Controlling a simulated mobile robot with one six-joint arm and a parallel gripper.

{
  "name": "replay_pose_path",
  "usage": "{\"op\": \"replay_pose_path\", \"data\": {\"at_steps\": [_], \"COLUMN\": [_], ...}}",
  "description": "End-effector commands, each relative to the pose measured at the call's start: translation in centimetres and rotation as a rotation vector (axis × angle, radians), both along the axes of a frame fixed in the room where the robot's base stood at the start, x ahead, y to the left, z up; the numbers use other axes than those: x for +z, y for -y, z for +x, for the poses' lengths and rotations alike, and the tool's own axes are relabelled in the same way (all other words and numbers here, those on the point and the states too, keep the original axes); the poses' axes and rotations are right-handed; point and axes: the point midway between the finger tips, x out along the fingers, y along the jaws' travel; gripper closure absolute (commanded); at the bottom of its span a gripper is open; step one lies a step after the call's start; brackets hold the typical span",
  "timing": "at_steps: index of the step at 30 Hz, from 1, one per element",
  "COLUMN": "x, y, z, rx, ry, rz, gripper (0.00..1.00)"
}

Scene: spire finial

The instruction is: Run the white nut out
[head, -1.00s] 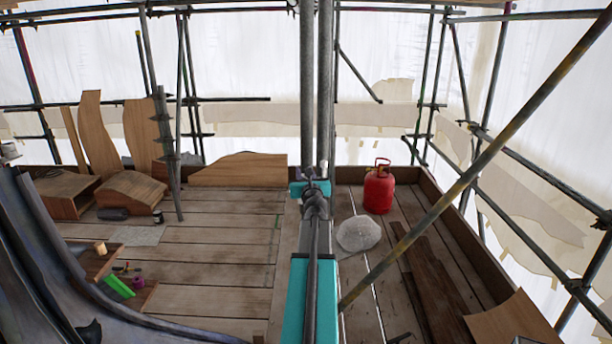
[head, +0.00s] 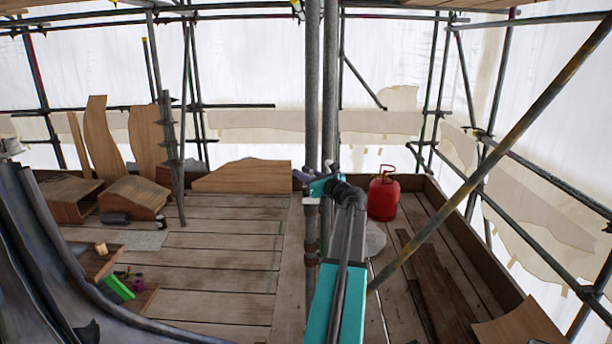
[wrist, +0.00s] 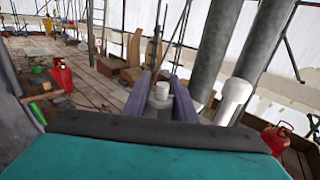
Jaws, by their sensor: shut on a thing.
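In the wrist view, my gripper (wrist: 160,98) has its two purple fingers closed around a small pale piece with a round top, which looks like the white nut (wrist: 159,91). The fingers hide its sides, and I cannot see what it sits on. A white cylindrical fitting (wrist: 234,97) stands to the right of the fingers, at the lower end of a grey pole. In the head view, my gripper (head: 301,176) is small, at the far end of my teal arm beside the two upright poles (head: 320,90). The nut is not clear there.
A red gas cylinder (head: 383,197) stands on the planks right of my arm. A diagonal scaffold tube (head: 480,160) crosses the right side. Wooden panels and boxes stand at the back left, and a small board with tools lies at left.

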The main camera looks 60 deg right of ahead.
Motion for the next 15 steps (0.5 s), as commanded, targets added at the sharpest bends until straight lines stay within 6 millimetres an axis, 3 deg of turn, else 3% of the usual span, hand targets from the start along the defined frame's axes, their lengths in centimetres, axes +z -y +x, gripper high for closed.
{"op": "replay_pose_path", "data": {"at_steps": [15], "x": [0.0], "y": [-0.9], "z": [0.4], "rx": [0.333], "ry": [-0.005], "rz": [0.0], "gripper": [0.98]}}
